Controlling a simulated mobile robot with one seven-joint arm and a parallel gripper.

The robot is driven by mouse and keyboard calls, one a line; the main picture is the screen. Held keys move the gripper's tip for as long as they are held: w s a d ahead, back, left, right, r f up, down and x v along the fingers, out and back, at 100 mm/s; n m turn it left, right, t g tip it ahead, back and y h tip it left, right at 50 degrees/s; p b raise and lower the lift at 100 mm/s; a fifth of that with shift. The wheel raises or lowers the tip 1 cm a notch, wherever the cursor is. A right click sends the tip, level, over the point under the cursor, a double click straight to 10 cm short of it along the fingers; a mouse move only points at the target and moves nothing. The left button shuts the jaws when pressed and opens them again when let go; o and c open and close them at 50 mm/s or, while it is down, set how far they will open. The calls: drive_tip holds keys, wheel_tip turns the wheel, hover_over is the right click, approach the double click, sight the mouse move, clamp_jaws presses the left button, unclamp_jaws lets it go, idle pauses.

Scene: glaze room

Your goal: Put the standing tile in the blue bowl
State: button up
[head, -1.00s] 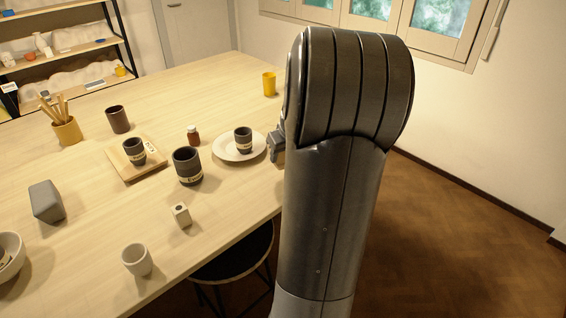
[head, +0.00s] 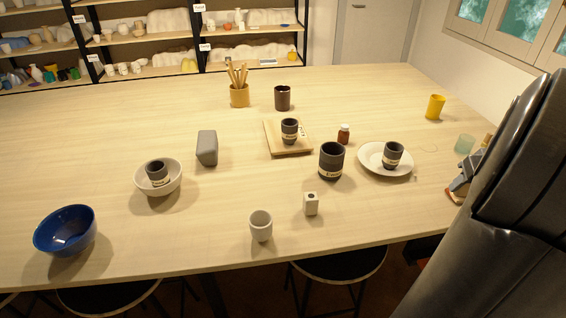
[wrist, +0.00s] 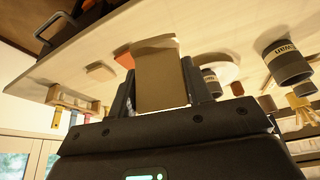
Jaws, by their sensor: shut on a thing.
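The blue bowl (head: 65,230) stands at the front left of the table in the head view, and no object shows inside it. My gripper (head: 465,180) is at the table's right side, right of the white plate, partly hidden by my arm. In the wrist view my gripper (wrist: 158,92) is shut on a flat tan tile (wrist: 160,78), with a dark finger on each side of it. The head view does not clearly show the tile. I cannot tell whether it touches the table.

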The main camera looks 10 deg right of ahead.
drive_tip(key=w+a+r+n+y, duration=0.15)
drive_tip(key=w+a+n, duration=0.35)
drive_tip(key=w+a, duration=1.4)
drive_tip(key=w+a+n+y, duration=0.15)
drive_tip(key=w+a, duration=0.25)
drive_tip(key=a, duration=0.8)
drive_tip(key=w+a+n, duration=0.3)
drive_tip(key=w+a, duration=0.1)
drive_tip(key=a, duration=0.8)
drive_tip(key=n+g+y, duration=0.2)
drive_tip(key=n+g, duration=0.1)
drive_tip(key=n, duration=0.3)
hover_over(71, 241)
drive_tip(key=d, duration=0.3)
drive_tip(key=f, duration=0.6)
drive_tip(key=shift+s+a+f, duration=0.2)
drive_tip(key=shift+s+a, duration=0.05)
drive_tip(key=shift+s, duration=0.05)
drive_tip(key=shift+s+a+f, duration=0.1)
drive_tip(key=shift+a+f, duration=0.2)
drive_tip(key=shift+f, duration=1.85)
drive_tip(key=shift+f, duration=0.1)
